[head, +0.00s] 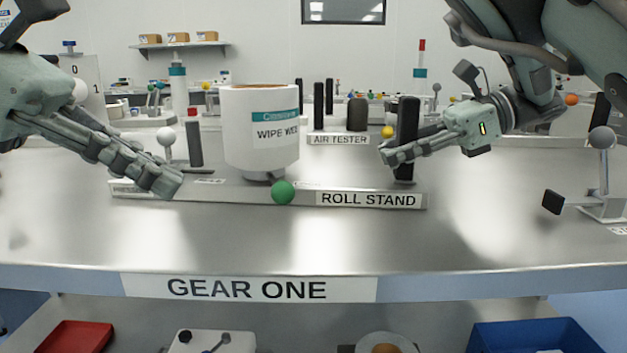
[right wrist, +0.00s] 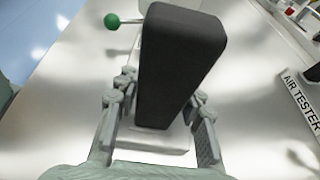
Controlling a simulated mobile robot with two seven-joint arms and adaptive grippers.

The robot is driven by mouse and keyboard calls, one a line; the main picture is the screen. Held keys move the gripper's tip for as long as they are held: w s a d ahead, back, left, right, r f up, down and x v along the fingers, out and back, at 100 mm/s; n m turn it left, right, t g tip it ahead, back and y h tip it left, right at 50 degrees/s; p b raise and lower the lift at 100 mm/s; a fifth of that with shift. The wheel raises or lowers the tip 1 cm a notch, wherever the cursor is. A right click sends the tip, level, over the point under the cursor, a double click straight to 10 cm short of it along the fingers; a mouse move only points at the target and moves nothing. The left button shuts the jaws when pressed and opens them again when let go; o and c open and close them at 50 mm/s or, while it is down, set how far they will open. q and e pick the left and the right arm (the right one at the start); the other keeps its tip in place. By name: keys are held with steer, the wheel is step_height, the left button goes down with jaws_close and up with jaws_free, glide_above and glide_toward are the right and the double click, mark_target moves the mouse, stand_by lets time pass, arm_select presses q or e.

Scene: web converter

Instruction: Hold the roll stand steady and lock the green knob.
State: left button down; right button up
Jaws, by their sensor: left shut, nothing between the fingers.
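The roll stand (head: 300,196) is a low grey base on the metal table, with a white roll (head: 261,140) above it. The green knob (head: 283,192) is a ball at the base's front, below the roll. It also shows in the right wrist view (right wrist: 111,21), on a thin rod. A black upright post (head: 406,125) stands at the stand's right end. My right gripper (head: 387,155) is open with its fingers on either side of this post (right wrist: 165,75); contact is unclear. My left gripper (head: 170,184) is shut and empty, over the stand's left end, left of the knob.
A white-ball lever (head: 167,138) and another black post (head: 194,143) stand behind my left gripper. A black-ended lever (head: 553,201) is at the far right. The AIR TESTER label (head: 338,139) lies behind the stand. The table front is clear.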

steer(key=o, duration=0.5)
steer(key=shift+r, duration=0.15)
steer(key=v, duration=1.2)
steer(key=shift+w, duration=0.1)
